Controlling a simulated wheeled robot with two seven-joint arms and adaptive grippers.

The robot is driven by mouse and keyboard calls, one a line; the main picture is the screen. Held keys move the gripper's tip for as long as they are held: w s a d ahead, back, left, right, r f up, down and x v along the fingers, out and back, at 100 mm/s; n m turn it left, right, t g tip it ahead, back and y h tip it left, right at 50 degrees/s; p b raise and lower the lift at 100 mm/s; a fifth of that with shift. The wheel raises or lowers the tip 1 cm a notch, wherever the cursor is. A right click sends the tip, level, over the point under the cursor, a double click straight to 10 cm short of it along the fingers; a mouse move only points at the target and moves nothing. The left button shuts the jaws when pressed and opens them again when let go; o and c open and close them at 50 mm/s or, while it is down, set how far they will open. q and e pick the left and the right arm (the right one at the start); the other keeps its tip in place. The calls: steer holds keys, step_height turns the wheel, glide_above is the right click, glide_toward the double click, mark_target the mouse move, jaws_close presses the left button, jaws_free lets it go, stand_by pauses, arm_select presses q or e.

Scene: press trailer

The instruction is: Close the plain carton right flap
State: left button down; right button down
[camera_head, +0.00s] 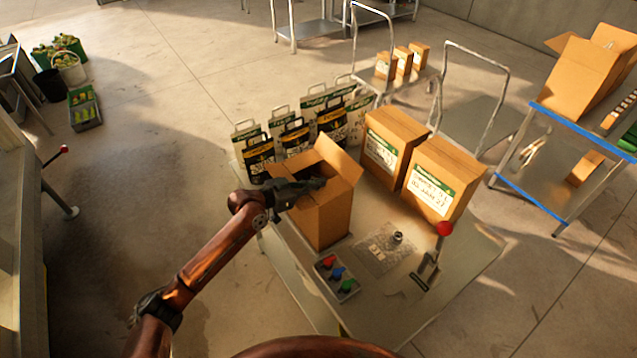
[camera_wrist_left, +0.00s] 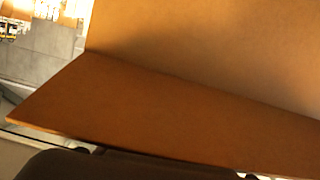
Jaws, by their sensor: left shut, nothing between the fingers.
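The plain carton (camera_head: 322,222) stands on the worktable, left of the labelled cartons. A raised flap (camera_head: 338,158) stands up at the far right of its top, tilted. My left gripper (camera_head: 318,184) is shut and empty, reaching from the left over the carton's top, below that flap. It hides much of the top, so I cannot tell how the other flaps lie. In the left wrist view, brown cardboard (camera_wrist_left: 170,110) fills most of the picture, two faces meeting at a crease. I cannot tell whether the gripper touches it. My right gripper is not in view.
Two labelled cartons (camera_head: 435,180) stand close to the right. Several printed bags (camera_head: 296,138) stand behind. A red-knobbed lever (camera_head: 432,262) and a tray of coloured pieces (camera_head: 337,280) are at the table's front. Some tabletop at front right (camera_head: 465,255) is clear.

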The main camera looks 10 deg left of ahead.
arm_select(q)
step_height(320, 180, up, 4)
steer(key=shift+f+p, duration=0.1)
steer(key=shift+p, duration=0.9)
steer(key=b+v, duration=0.3)
steer(key=v, duration=0.6)
steer(key=shift+f, duration=0.15)
steer(key=shift+s+a+r, duration=0.3)
steer(key=shift+s+a, duration=0.05)
steer(key=shift+s, duration=0.05)
steer(key=shift+f, duration=0.1)
